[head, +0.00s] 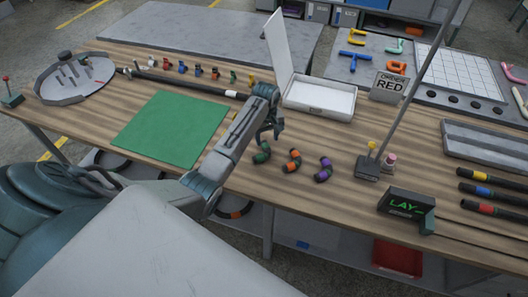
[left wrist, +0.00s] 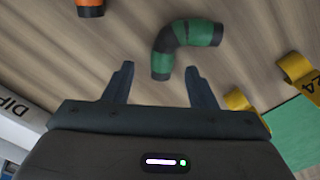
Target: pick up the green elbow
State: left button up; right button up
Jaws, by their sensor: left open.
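The green elbow (head: 262,153) lies on the wooden table, just below my left gripper (head: 270,132) in the head view. It is a short curved pipe piece with dark bands. In the left wrist view the green elbow (left wrist: 168,45) lies ahead of the fingertips, with one end near the gap between them. My left gripper (left wrist: 158,84) is open and empty, apart from the elbow. My right gripper does not show in either view.
An orange-banded elbow (head: 292,160) and a purple-banded elbow (head: 323,170) lie to the right. A green mat (head: 172,128) lies to the left. A white open box (head: 318,98) stands behind. A pole base (head: 368,167) and a "LAY" display (head: 405,208) stand farther right.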

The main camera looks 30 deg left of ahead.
aim_at(266, 146)
pick_arm(q)
notch_tip(266, 146, down, 4)
jog(key=shift+s+r+p, duration=0.15)
jog(key=shift+r+p, duration=0.05)
jog(key=shift+p, duration=0.5)
jog(key=shift+f, duration=0.5)
jog(key=c, duration=1.1)
jog(key=shift+o, duration=0.2)
jog(key=shift+r, duration=0.1)
